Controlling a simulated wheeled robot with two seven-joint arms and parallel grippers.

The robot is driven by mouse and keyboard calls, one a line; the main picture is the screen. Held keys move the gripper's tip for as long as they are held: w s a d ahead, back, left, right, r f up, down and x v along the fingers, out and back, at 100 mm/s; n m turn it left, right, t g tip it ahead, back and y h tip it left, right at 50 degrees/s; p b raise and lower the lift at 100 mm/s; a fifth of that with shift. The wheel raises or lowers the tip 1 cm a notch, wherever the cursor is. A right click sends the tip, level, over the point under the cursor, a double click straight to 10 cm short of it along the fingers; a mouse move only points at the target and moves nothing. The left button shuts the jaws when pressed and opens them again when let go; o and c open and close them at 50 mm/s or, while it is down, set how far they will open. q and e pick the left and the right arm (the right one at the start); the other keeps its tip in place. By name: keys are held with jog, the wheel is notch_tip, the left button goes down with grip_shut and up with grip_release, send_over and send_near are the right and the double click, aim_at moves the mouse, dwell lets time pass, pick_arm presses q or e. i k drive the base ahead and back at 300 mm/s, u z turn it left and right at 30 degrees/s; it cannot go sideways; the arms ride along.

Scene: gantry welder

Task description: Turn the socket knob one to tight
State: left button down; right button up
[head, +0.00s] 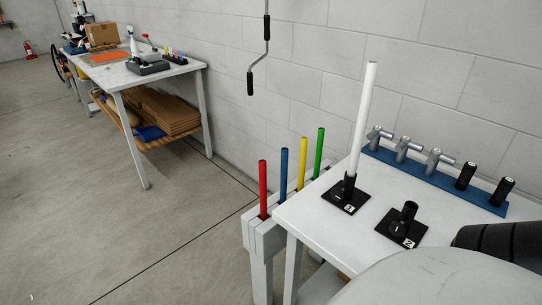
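Socket one (349,196) is a black square base with a white number label, near the left edge of the white table (300,215). A long white rod (365,110) stands in its black holder, tilted slightly to the right. A small dark knob (338,197) seems to sit on the left of the base; its setting is too small to read. Socket two (403,228), a similar black base labelled 2 with an empty-looking short tube, is to the right and nearer. Neither of my grippers is in view.
A blue rack (395,168) with several grey T-shaped fittings and black cylinders runs along the table's back. Red, blue, yellow and green rods (263,190) stand in a white holder left of the table. A crank handle (250,82) hangs above. A workbench (150,75) stands far left.

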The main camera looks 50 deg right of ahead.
aim_at(337, 194)
jog(key=u, duration=0.95)
jog(key=i, duration=1.6)
jog(key=z, duration=4.1)
